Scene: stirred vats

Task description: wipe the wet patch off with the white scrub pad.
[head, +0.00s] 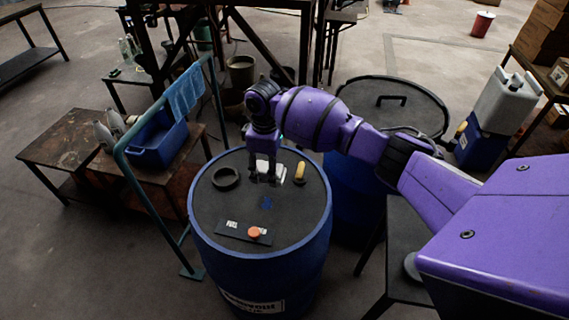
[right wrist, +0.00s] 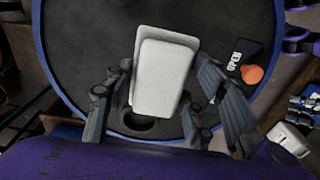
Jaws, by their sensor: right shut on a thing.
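The white scrub pad (right wrist: 168,80) lies between the fingers of my right gripper (right wrist: 165,100), which is shut on it. In the head view the same gripper (head: 265,180) points down over the dark drum lid (head: 215,215), with the pad (head: 291,171) partly hidden behind the fingers. A second pale layer (right wrist: 150,36) shows under the pad's edge. Whether the pad touches the lid I cannot tell. My left gripper is not in view.
A teal rail (head: 150,190) with a blue cloth (head: 186,92) stands left. A second lidded drum (head: 350,195) stands behind right.

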